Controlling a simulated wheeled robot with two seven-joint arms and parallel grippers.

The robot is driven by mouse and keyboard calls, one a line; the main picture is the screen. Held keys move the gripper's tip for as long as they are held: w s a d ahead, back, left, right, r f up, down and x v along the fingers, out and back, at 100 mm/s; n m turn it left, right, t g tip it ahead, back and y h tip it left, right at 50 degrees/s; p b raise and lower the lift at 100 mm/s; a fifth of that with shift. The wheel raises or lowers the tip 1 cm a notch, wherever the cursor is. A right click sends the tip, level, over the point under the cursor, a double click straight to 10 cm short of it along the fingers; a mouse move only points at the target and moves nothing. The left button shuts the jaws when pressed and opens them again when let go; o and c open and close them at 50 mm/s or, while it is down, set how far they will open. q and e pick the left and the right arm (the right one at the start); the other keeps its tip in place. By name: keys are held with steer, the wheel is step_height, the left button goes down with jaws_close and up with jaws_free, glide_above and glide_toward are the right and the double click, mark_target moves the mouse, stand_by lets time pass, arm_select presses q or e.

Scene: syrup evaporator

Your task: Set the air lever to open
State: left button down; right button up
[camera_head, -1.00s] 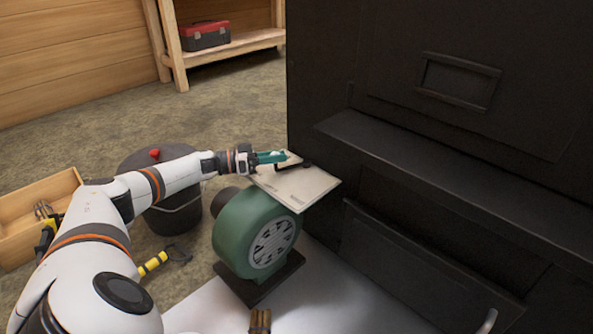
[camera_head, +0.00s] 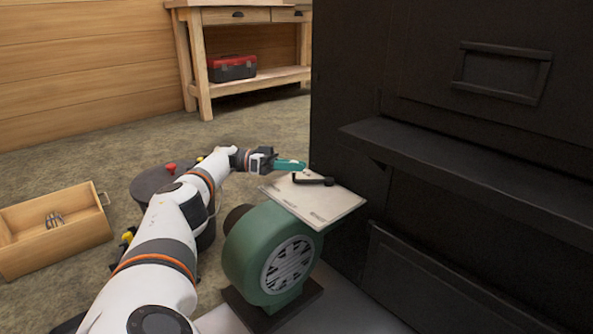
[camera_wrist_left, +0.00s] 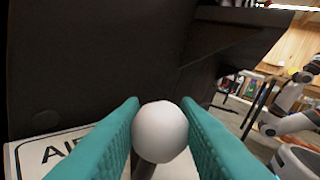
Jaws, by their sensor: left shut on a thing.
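The air lever (camera_head: 322,181) is a black arm on the pale plate (camera_head: 322,207) above the green blower. Its white ball knob (camera_wrist_left: 160,132) sits between the teal fingers in the left wrist view, with the dark lever stem below. My left gripper (camera_head: 302,166) is shut on the knob at the plate's far edge. In the left wrist view the fingers (camera_wrist_left: 160,135) touch the knob on both sides. The plate there shows the letters "AI", with the rest hidden by a finger. My right gripper is not in view.
The green blower (camera_head: 250,250) stands below the plate, beside the large black evaporator body (camera_head: 440,160). A dark lidded bucket (camera_head: 152,182) stands behind my left arm. A wooden crate (camera_head: 80,235) is at left. A red toolbox (camera_head: 232,68) sits on the bench shelf behind.

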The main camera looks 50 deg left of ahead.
arm_select(q)
steer(key=shift+d+f, duration=0.1)
steer(key=shift+f, duration=0.1)
steer(key=c, duration=1.1)
jaws_free()
steer(key=shift+w, duration=0.1)
steer(key=shift+r, duration=0.1)
steer(key=shift+r, duration=0.1)
step_height(320, 180, up, 10)
steer(key=p, duration=0.8)
